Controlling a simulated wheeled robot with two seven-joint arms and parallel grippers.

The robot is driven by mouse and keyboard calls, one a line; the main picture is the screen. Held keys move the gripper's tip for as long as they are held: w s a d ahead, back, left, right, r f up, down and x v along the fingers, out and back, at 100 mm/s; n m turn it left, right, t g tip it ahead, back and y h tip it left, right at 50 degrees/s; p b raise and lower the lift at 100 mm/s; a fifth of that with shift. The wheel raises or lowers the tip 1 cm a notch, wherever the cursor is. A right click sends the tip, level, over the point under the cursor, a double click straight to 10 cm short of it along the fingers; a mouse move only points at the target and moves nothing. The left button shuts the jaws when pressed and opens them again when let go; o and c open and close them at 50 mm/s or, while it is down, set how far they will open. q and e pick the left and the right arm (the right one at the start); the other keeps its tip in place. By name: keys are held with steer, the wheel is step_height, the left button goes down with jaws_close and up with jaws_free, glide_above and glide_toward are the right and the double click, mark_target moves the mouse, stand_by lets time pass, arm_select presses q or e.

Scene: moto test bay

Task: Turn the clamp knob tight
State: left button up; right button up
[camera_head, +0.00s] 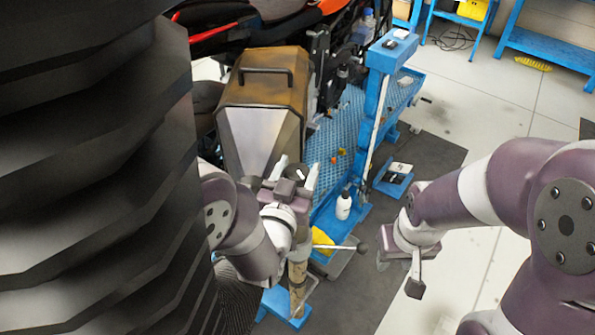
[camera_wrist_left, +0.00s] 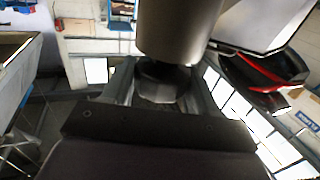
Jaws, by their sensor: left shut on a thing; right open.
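The clamp knob (camera_head: 299,174) is a small dark round cap with a white mark, in front of the brown and grey metal box in the head view. My left gripper (camera_head: 296,175) has one finger on each side of it and is shut on it. In the left wrist view the dark knob (camera_wrist_left: 162,84) sits between the fingers (camera_wrist_left: 160,90), just below a grey cylinder (camera_wrist_left: 180,30). The clamp body is mostly hidden. My right gripper (camera_head: 415,280) is open and empty, away to the right, pointing down over the floor.
The brown and grey box (camera_head: 265,95) with a black handle stands behind the knob. A blue stand (camera_head: 376,90) with a mesh panel is to its right. A white bottle (camera_head: 343,205) and yellow item (camera_head: 322,240) are near my left gripper. Open floor lies on the right.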

arm_select(q)
steer(key=shift+m+h, duration=0.3)
steer(key=shift+h, duration=0.2)
steer(key=o, duration=0.9)
steer(key=shift+o, duration=0.2)
steer(key=shift+s, duration=0.1)
steer(key=shift+s+a, duration=0.15)
steer(key=shift+s, duration=0.15)
steer(key=b+v, duration=0.2)
steer(key=v, duration=1)
steer(key=shift+r, duration=0.2)
